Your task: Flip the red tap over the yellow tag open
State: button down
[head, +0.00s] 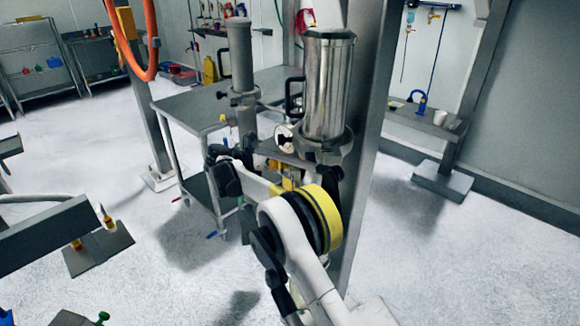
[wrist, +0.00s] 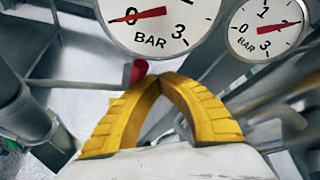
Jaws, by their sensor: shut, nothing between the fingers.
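My gripper (wrist: 165,82) shows in the wrist view with its two yellow ribbed fingers shut, tips together and nothing between them. A red tap end (wrist: 138,71) on a grey rod shows just left of the fingertips; I cannot tell whether they touch. In the head view my arm hides much of the area below the steel cylinder (head: 327,88).
Two pressure gauges, a large one (wrist: 160,20) and a smaller one (wrist: 268,28), stand close above the fingers. Grey pipework (wrist: 25,115) is at the left. A steel table (head: 185,107) and a thick post (head: 368,130) flank the sifter. Open floor (head: 440,260) lies at the right.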

jog(key=shift+w+a+r+t, duration=0.2)
jog(key=shift+a+r+t, duration=0.1)
jog(key=shift+r, duration=0.1)
jog(key=v, duration=1.1)
jog(key=shift+s, duration=0.25)
jog(key=shift+a, duration=0.15)
